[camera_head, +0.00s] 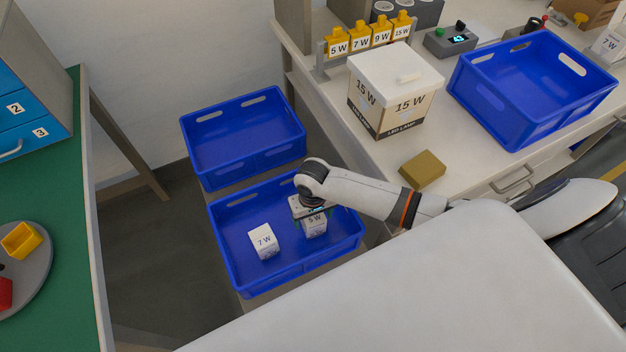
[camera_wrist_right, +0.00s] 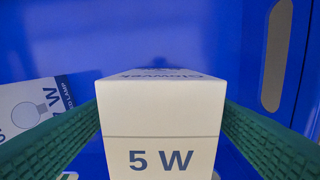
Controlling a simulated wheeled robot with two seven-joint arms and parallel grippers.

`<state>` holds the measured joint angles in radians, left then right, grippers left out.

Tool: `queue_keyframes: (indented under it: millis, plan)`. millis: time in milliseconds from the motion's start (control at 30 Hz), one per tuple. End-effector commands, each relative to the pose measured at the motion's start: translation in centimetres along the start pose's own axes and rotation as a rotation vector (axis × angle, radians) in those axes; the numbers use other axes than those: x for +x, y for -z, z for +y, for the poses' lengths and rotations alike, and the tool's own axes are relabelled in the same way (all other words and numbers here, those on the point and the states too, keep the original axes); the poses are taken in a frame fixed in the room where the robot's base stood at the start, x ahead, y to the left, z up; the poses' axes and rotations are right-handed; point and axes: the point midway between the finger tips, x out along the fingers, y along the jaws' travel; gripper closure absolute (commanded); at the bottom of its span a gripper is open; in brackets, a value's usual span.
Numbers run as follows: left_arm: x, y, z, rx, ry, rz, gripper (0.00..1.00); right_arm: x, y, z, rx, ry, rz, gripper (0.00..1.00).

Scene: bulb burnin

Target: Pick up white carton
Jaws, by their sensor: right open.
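A white carton marked 5 W (camera_head: 315,228) stands in the nearer blue crate (camera_head: 226,250). My right gripper (camera_head: 312,217) is over this carton, reaching down into the crate. In the right wrist view the carton (camera_wrist_right: 160,120) sits between the two green fingers (camera_wrist_right: 160,135), which are open, one on each side. I cannot tell whether a finger touches it. A second white carton, marked 7 W (camera_head: 263,242), stands to the left in the same crate; part of a carton (camera_wrist_right: 32,107) also shows at the left of the wrist view. My left gripper is not in view.
Another empty blue crate (camera_head: 192,150) sits behind the nearer one. The white bench at right holds a larger 15 W box (camera_head: 395,75), a tan block (camera_head: 422,169) and a blue crate (camera_head: 480,110). A green-topped table (camera_head: 60,220) stands at left.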

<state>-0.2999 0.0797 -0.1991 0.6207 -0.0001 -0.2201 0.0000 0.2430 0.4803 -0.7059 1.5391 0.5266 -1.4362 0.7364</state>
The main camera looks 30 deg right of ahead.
Motion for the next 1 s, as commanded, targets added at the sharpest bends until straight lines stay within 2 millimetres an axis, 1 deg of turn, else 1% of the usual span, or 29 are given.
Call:
queue_keyframes:
  millis: [33,133,367,400,700,900,1000]
  plan:
    - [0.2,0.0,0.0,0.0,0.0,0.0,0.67,0.8,0.0,0.0,0.001,0.001,0.001,0.24]
    - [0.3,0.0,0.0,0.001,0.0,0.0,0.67,1.7,-0.1,-0.1,0.0,0.001,-0.001,0.24]
    - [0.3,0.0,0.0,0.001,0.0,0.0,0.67,1.9,-0.1,-0.1,0.0,0.001,-0.002,0.24]
    - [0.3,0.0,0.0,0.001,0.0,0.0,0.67,1.9,-0.1,-0.1,0.0,0.001,-0.002,0.25]
    - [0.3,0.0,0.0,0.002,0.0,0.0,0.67,1.9,0.0,-0.1,0.0,0.001,-0.002,0.73]
    - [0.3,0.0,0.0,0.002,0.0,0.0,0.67,1.8,-0.1,-0.1,0.0,0.0,-0.002,0.73]
    - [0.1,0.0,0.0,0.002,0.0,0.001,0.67,1.1,-0.1,0.0,-0.001,-0.001,-0.004,0.73]
